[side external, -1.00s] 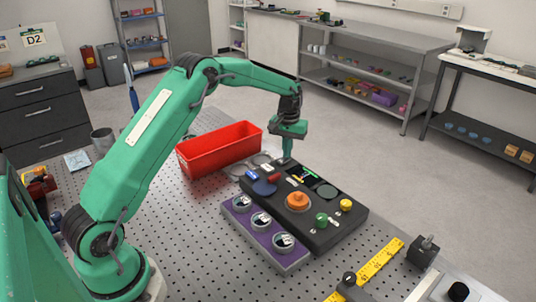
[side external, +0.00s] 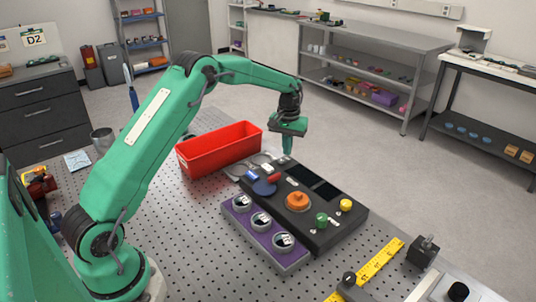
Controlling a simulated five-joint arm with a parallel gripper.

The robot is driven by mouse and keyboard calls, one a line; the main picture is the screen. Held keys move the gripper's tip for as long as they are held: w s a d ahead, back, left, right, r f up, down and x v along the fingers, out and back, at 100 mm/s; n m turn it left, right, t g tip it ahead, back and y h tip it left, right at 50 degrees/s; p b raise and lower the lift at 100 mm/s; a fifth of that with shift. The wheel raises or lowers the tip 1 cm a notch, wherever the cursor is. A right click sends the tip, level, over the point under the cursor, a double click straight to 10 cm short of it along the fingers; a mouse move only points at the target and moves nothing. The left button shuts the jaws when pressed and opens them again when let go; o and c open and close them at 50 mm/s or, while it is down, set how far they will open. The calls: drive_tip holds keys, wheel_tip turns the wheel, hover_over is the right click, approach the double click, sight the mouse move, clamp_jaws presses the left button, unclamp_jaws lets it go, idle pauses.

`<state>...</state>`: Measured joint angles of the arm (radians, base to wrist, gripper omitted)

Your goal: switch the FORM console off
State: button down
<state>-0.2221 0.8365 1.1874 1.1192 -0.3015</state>
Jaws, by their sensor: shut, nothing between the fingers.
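The FORM console (side external: 318,232) is a black box on the perforated table. Its top carries two dark, blank screens (side external: 300,174), an orange knob (side external: 298,201), a green knob (side external: 321,219), a yellow knob (side external: 346,204), a red part (side external: 274,178) and a blue part (side external: 252,175). My green gripper (side external: 288,153) points down, shut and empty, just above the console's far left end. A small pale part (side external: 284,160) shows right under the fingertips; I cannot tell whether they touch it.
A red open bin (side external: 219,150) stands left of the console. A purple tray (side external: 256,238) with three round pieces lies along its near side. A yellow ruler (side external: 379,262) and a dark block (side external: 423,251) lie at the right on the table (side external: 180,222).

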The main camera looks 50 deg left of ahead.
sight(287, 158)
drive_tip(key=shift+r, duration=2.75)
drive_tip(key=s+d+r+m+t, duration=0.15)
drive_tip(key=s+d+r, duration=0.25)
drive_tip(key=s+r, duration=0.4)
drive_tip(key=s+d+r+m+t, duration=0.1)
drive_tip(key=s+d+r+m, duration=0.1)
drive_tip(key=s+d+r, duration=0.4)
drive_tip(key=s+d+f+m+t, duration=0.1)
drive_tip(key=s, duration=0.9)
drive_tip(key=s+d+f+m+t, duration=0.1)
drive_tip(key=s+d+t, duration=0.1)
drive_tip(key=s, duration=0.9)
